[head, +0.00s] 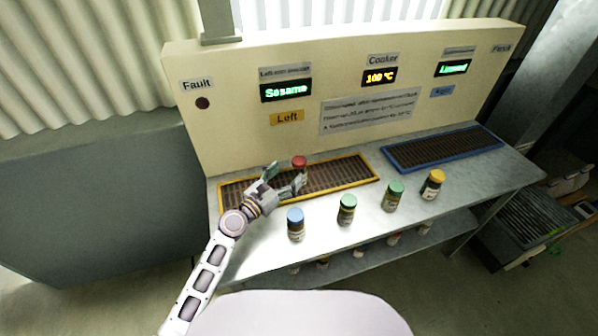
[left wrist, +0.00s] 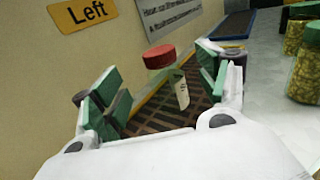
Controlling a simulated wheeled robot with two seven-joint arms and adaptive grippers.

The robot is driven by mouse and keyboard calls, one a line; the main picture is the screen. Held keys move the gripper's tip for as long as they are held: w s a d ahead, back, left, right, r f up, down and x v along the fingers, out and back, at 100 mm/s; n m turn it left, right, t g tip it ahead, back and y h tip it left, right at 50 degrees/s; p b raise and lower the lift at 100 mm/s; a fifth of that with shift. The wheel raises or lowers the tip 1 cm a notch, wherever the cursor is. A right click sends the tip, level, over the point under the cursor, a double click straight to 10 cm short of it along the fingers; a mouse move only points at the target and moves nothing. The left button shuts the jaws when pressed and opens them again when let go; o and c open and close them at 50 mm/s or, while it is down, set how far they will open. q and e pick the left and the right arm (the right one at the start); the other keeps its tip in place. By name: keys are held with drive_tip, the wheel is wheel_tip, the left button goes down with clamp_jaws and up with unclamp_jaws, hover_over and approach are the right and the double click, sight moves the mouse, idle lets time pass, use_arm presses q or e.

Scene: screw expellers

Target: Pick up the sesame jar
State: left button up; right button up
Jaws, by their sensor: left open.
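A red-lidded jar (head: 299,163) stands at the yellow-framed left grate; in the left wrist view its red lid (left wrist: 159,56) and a pale tag on its clear body show. My left gripper (head: 285,178) is open, its fingers pointing toward this jar. In the left wrist view the jar shows between and beyond the green-padded fingers (left wrist: 158,82), and I cannot tell whether they touch it. Other jars stand on the bench: blue-lidded (head: 295,224), green-lidded (head: 347,209), another green-lidded (head: 393,196) and yellow-lidded (head: 433,185). No jar's label is readable, so I cannot tell which is sesame.
The yellow-framed grate (head: 345,177) and a blue-framed grate (head: 445,148) are set in the grey bench (head: 260,252). A cream panel (head: 225,125) rises behind, with a "Sesame" display (head: 286,90) above a "Left" sign (head: 288,117). Several items sit on the lower shelf (head: 345,264).

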sight(295, 167)
use_arm(q)
drive_tip(key=shift+x, duration=0.85)
drive_tip(key=shift+w+d, duration=0.1)
drive_tip(key=shift+w+d, duration=0.3)
drive_tip(key=shift+w, duration=0.1)
drive_tip(key=shift+x, duration=2)
drive_tip(key=c, duration=1.4)
drive_tip(key=shift+r, duration=0.15)
